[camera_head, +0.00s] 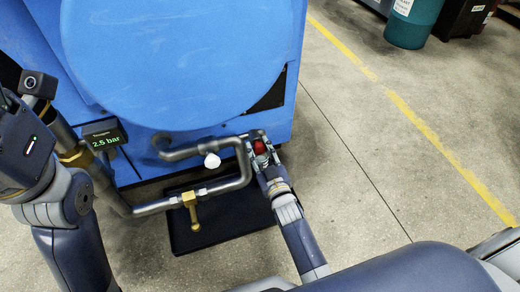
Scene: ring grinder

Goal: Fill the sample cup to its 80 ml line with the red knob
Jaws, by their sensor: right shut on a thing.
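The red knob (259,146) is on the pipework at the lower right of the blue machine. My right gripper (262,150) reaches up to it from below and is shut on it. The fingers hide part of the knob. A small white piece (212,160) shows under the upper pipe; I cannot tell what it is. I cannot make out the sample cup or its 80 ml line. My left arm comes in at the left edge, and its fingers are not in view.
The blue machine (180,60) fills the top middle. A display (104,138) reads 2.5 bar. A brass valve with a lever (190,205) is on the lower pipe above a black tray (225,226). A teal bin (412,25) stands at the back right. The floor to the right is clear.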

